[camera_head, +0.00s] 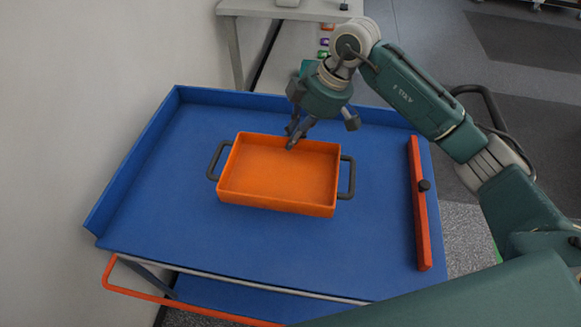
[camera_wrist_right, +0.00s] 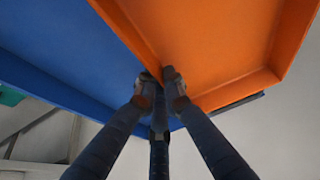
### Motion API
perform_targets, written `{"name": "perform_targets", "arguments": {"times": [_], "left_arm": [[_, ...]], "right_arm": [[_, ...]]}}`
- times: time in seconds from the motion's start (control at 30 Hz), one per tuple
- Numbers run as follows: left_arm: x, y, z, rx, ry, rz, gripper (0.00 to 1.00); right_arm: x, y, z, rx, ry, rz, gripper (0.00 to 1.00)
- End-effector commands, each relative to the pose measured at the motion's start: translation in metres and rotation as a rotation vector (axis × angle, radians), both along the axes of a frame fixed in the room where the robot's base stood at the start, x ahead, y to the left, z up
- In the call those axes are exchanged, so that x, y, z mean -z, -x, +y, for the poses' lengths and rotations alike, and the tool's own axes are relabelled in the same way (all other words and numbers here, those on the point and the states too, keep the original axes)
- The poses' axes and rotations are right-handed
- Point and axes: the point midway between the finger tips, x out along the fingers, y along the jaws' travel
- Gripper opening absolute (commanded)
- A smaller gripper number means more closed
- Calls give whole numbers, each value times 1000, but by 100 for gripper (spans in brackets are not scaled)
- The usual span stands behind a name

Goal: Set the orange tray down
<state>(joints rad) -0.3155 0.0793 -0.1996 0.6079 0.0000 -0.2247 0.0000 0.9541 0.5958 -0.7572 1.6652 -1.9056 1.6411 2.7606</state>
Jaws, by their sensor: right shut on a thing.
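The orange tray (camera_head: 277,176) is an empty, shallow rectangular box with a dark handle at each short end. In the head view it is over the middle of the blue cart top (camera_head: 150,205); I cannot tell if its base touches the cart. My right gripper (camera_head: 292,141) is shut on the tray's far wall, near the middle of that side. In the right wrist view the fingers (camera_wrist_right: 160,80) close around the wall of the orange tray (camera_wrist_right: 215,45), with blue surface beside it. My left gripper is not in view.
The cart has a raised blue rim (camera_head: 130,160) at left and back. An orange bar (camera_head: 418,205) with a black knob lies along its right side. A pale table (camera_head: 290,10) stands behind. Blue surface around the tray is clear.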

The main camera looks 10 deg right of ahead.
Motion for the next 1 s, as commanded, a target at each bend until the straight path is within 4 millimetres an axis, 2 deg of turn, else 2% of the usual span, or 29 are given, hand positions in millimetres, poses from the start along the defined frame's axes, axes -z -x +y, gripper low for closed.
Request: {"name": "perform_targets", "arguments": {"times": [0.1, 0.3, 0.47, 0.57, 0.8, 1.0], "left_arm": [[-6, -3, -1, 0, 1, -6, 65], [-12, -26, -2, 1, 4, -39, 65], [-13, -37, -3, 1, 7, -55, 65], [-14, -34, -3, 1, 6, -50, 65], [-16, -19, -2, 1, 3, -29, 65], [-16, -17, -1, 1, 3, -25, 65]], "right_arm": [[31, 1, 0, 1, -1, 5, 0], [71, 0, 1, 1, -2, 0, 0], [84, -1, 1, -1, -2, -2, 0], [91, -1, 1, -1, -2, -1, 0], [124, 0, 1, 1, -2, 0, 0], [128, -1, 1, 0, -1, -3, 0]]}}
